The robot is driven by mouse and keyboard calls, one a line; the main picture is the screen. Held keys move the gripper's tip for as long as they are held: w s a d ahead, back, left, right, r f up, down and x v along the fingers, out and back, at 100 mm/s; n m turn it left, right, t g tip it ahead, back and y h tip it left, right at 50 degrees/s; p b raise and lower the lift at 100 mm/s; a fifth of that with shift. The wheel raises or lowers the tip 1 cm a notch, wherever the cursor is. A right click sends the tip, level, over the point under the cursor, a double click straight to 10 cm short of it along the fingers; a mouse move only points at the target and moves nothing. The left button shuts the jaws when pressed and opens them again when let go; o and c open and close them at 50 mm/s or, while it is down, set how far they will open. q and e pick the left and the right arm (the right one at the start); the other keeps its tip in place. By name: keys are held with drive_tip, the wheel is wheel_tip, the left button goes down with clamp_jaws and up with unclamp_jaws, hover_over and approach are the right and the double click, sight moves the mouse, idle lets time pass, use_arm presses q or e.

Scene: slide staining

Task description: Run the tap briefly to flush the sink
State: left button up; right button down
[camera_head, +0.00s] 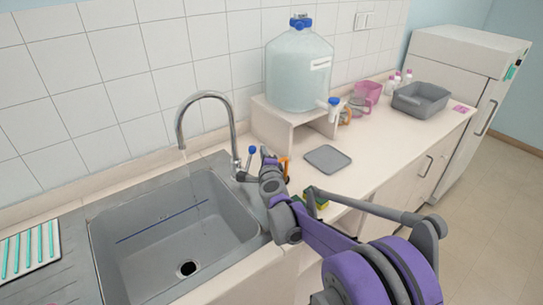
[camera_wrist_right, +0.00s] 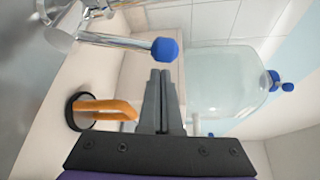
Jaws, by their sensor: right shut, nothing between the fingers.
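The chrome tap (camera_head: 207,95) arches over the grey sink (camera_head: 222,222), with its spout above the basin. Its lever ends in a blue knob (camera_head: 251,149), which also shows in the wrist view (camera_wrist_right: 165,50). My right gripper (camera_head: 265,152) is shut and empty, close beside the knob on its right. In the wrist view its fingertips (camera_wrist_right: 160,73) lie just short of the knob; I cannot tell whether they touch. A faint thin streak shows under the spout; I cannot tell whether water runs. A dark drain (camera_head: 187,269) and a blue line show in the basin. My left gripper is not in view.
An orange-handled object (camera_wrist_right: 105,108) stands close to the gripper. A large water bottle (camera_head: 298,70) stands on a white riser (camera_head: 270,122) behind. A grey mat (camera_head: 328,159) and a sponge (camera_head: 320,200) lie to the right. A rack (camera_head: 50,243) lies left of the sink.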

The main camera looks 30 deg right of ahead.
drive_tip(key=shift+a+r, duration=0.2)
drive_tip(key=shift+a, duration=0.3)
